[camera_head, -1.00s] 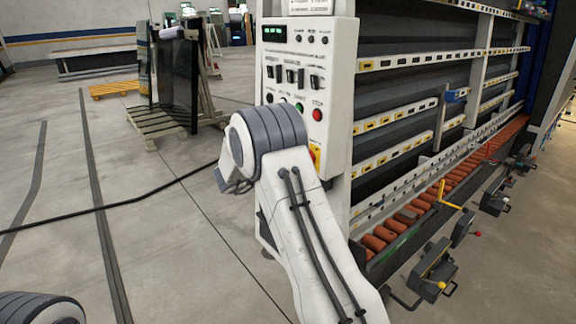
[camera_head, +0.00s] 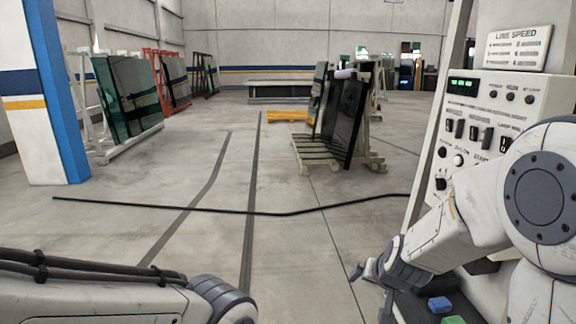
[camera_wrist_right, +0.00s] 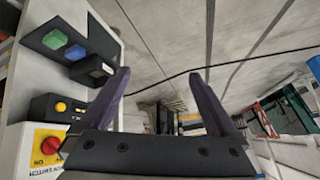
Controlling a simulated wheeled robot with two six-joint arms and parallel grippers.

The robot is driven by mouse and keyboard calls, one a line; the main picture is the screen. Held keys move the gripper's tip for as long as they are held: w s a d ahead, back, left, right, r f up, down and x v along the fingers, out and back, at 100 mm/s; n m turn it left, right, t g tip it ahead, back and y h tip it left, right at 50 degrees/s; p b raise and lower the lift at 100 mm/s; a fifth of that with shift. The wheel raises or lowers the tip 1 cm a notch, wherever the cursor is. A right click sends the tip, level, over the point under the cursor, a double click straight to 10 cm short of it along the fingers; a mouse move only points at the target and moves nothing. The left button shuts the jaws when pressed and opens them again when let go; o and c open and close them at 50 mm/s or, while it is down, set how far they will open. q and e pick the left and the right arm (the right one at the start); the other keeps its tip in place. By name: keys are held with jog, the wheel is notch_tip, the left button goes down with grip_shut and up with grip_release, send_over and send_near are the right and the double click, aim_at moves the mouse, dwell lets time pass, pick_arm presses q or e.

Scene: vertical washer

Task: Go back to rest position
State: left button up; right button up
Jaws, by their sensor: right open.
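My right arm comes in from the right of the head view, bent in front of the control panel (camera_head: 505,88). My right gripper (camera_head: 366,270) shows small at its end, to the left of the panel and partly hidden by its wrist. In the right wrist view my right gripper (camera_wrist_right: 163,88) has its two dark fingers wide apart with nothing between them. The floor shows beyond them. My left arm (camera_head: 110,302) lies along the bottom left of the head view, and its gripper is out of sight.
A blue block (camera_head: 439,304) and a green block (camera_head: 453,320) lie below the panel. A red rotary switch (camera_wrist_right: 47,143) is close on the left in the wrist view. A black cable (camera_head: 230,210) crosses the floor. Glass racks (camera_head: 130,95) stand farther back; open floor lies between.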

jog(key=s+a+f+n+g, duration=0.1)
jog(key=s+f+n+g, duration=0.1)
jog(key=s, duration=0.5)
jog(key=s+f+n+g, duration=0.2)
jog(key=s, duration=0.5)
jog(key=s+a+r+n+g, duration=0.1)
jog(key=s+a+r+n, duration=0.2)
jog(key=s+a, duration=0.3)
jog(key=s+a+r+n+g+y, duration=0.1)
jog(key=s+a+r+n+g, duration=0.1)
jog(key=s+a, duration=0.5)
jog(key=s+r+n, duration=0.1)
jog(key=n, duration=0.1)
jog(key=shift+s+a+n, duration=0.25)
jog(key=shift+a+n, duration=0.05)
jog(key=shift+n, duration=0.1)
